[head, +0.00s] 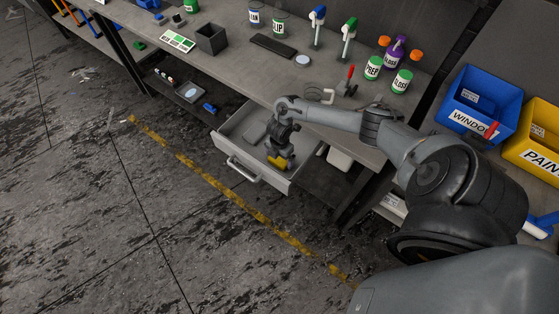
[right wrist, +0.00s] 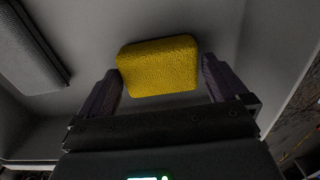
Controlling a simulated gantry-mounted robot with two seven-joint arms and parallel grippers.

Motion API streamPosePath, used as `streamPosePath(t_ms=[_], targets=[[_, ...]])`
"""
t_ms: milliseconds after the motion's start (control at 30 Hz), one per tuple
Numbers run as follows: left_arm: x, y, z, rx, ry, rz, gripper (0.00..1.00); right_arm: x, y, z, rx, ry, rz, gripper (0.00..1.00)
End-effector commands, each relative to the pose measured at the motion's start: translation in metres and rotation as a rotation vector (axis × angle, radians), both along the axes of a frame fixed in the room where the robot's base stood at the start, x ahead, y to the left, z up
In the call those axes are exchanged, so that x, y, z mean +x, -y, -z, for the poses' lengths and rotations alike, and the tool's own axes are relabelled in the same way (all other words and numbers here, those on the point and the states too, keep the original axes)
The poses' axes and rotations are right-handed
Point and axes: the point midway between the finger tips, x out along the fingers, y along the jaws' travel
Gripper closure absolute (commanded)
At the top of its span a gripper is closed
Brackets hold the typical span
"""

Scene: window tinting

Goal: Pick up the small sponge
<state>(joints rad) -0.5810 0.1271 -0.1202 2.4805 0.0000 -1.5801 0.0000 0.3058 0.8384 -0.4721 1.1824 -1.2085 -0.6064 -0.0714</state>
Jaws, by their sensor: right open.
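The small sponge is a yellow block (right wrist: 158,66) on the grey drawer floor in the right wrist view. In the head view the sponge (head: 277,163) shows at the tip of my right gripper (head: 279,157), inside the open drawer (head: 232,128). My right gripper (right wrist: 158,85) is open, with one finger on each side of the sponge. Whether the fingers touch it is hard to tell. My left gripper is not in view.
A dark grey block (head: 256,131) lies in the drawer left of my gripper; it also shows in the right wrist view (right wrist: 28,45). The drawer walls stand close around.

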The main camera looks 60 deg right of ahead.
Motion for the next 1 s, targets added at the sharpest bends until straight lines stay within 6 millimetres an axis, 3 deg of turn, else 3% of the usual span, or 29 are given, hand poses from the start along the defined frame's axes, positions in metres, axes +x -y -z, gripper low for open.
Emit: streamPosePath(t_ms=[133,400,633,1000], targets=[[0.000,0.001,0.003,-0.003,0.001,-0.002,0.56,0.000,0.000,0.012,0.000,0.001,0.000,0.00],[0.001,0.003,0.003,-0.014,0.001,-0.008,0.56,0.001,0.000,0.013,-0.001,0.002,-0.001,0.00],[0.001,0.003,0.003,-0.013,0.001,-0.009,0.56,0.000,0.000,0.013,-0.001,0.001,-0.001,0.34],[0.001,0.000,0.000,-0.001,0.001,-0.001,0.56,0.001,0.001,0.002,0.000,0.002,-0.001,0.34]])
